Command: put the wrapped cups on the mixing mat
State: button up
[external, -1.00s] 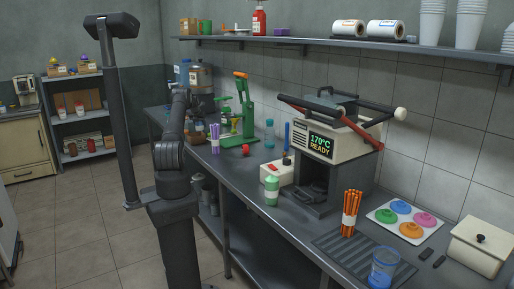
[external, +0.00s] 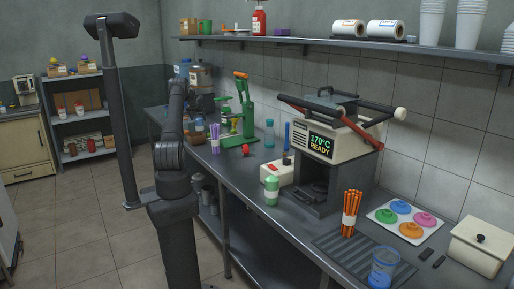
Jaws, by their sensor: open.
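I cannot tell for sure which things are the wrapped cups. A green-and-white cup (external: 271,191) stands upright on the counter left of the press, and a clear blue cup (external: 383,268) stands at the front right. A dark ribbed mat (external: 338,243) lies on the counter in front of the press; it may be the mixing mat. A white mat (external: 383,215) with several coloured lids lies to its right. My arm rises at the left edge of the counter; its end is hidden behind its own links, so I do not see my gripper.
The cream press (external: 322,142) reads 170°C READY. Orange sticks (external: 351,212) stand on the dark mat. A green hand press (external: 240,118), purple straws (external: 215,138) and a white box (external: 280,174) stand along the counter. A lidded cream bin (external: 478,249) is at far right. White cup stacks (external: 470,22) stand on the shelf.

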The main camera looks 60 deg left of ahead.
aim_at(200, 124)
jog(key=v, duration=0.5)
jog(key=shift+s+d+r, duration=0.1)
jog(key=shift+s+r, duration=0.05)
jog(key=shift+r, duration=0.15)
jog(key=x, duration=1.2)
jog(key=shift+f, duration=0.2)
notch_tip(200, 124, up, 3)
jog(key=shift+f, duration=0.15)
jog(key=shift+r, duration=0.6)
jog(key=shift+o, duration=0.4)
